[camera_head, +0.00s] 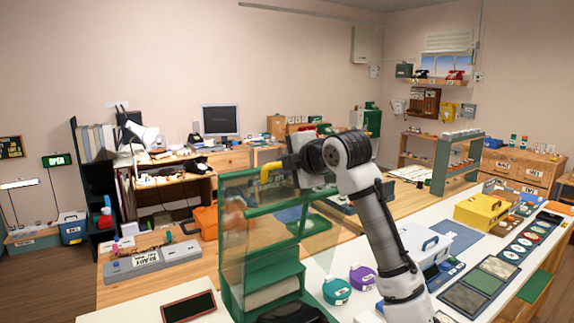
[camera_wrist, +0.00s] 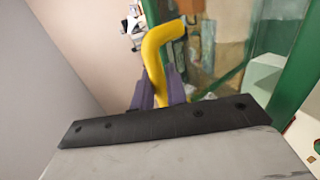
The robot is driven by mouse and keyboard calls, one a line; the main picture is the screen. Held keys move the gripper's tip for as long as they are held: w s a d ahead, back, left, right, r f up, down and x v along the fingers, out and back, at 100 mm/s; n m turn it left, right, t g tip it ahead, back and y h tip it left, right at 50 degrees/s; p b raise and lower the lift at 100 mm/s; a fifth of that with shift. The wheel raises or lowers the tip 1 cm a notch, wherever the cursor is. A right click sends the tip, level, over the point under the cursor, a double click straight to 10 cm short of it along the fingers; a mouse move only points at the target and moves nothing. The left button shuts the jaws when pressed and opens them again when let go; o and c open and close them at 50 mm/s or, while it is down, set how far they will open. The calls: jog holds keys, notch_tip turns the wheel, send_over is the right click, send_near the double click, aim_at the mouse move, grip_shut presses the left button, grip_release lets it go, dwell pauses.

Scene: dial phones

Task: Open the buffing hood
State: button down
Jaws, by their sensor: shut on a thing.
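The buffing hood is a green-framed box (camera_head: 262,277) with clear panes, on the counter in the middle of the head view. A yellow bent handle (camera_head: 266,172) shows at its upper edge. My gripper (camera_head: 284,168) is at this handle, with my arm reaching over from the right. In the wrist view the purple fingers of my gripper (camera_wrist: 158,97) are closed around the lower part of the yellow handle (camera_wrist: 158,50). The hood's green frame (camera_wrist: 296,62) and clear pane show behind it. My arm hides part of the hood's right side; I cannot tell how far its cover is raised.
A dark-faced panel (camera_head: 188,307) lies at the front left. An orange case (camera_head: 205,221) is behind the hood. A yellow box (camera_head: 481,212) stands to the right.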

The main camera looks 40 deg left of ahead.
jog(key=c, duration=1.8)
grip_release()
jog(key=shift+o, duration=0.2)
jog(key=b+v, duration=0.4)
jog(key=v, duration=1)
jog(key=shift+b, duration=0.4)
